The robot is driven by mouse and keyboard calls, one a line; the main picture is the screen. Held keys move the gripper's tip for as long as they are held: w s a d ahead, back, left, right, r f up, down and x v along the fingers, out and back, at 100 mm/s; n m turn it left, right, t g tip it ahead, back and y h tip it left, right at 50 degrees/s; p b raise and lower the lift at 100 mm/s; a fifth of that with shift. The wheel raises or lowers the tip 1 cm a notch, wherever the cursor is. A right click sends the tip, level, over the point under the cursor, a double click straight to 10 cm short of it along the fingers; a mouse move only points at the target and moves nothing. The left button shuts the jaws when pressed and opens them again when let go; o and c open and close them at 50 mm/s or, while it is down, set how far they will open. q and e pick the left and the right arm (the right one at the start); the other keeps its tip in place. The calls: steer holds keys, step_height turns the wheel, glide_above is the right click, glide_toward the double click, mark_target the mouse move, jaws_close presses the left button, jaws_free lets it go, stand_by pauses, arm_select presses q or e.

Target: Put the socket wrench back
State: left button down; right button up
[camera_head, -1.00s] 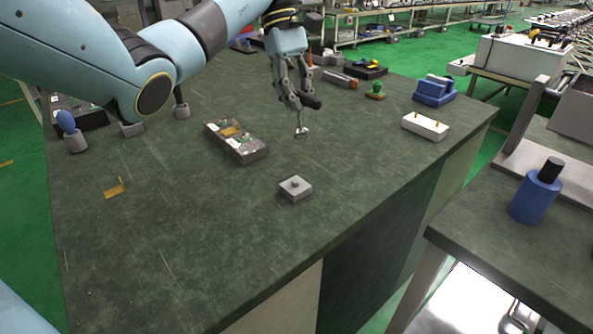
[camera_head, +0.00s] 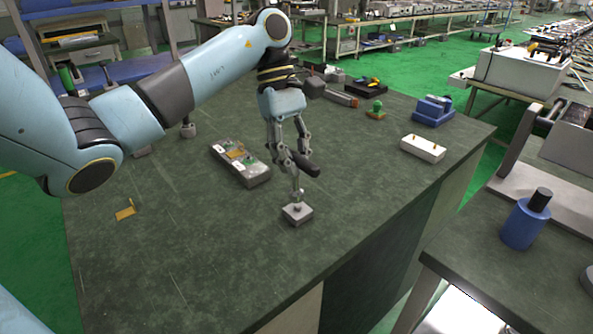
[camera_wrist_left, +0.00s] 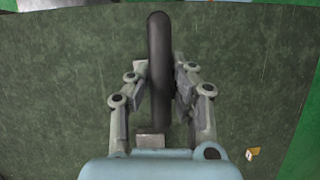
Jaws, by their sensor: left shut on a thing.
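The socket wrench (camera_head: 309,168) has a dark handle and a thin metal shaft that points down. My left gripper (camera_head: 291,160) is shut on it, and the handle lies between the fingers in the left wrist view (camera_wrist_left: 158,65). The small grey block (camera_head: 298,215) stands on the dark green table directly below. The wrench's lower end is at the top of this block; I cannot tell if it is seated or just above. My right gripper is not in view.
A grey unit with orange and white parts (camera_head: 257,176) lies left of the gripper. A white block with two pegs (camera_head: 422,149), a blue holder (camera_head: 432,115) and a green knob piece (camera_head: 376,111) stand to the right. A small orange bracket (camera_head: 125,213) lies at left. The table front (camera_head: 220,265) is clear.

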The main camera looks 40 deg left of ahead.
arm_select(q)
steer(key=w+f, duration=0.1)
steer(key=f, duration=0.1)
steer(key=w+a+f+p, duration=0.1)
steer(key=f, duration=0.1)
steer(key=w+a+f, duration=0.1)
steer(key=f, duration=0.1)
steer(key=shift+a, duration=0.2)
steer(key=shift+f, duration=0.15)
steer(key=shift+f, duration=0.2)
steer(key=c, duration=1.2)
jaws_free()
steer(key=shift+r, duration=0.1)
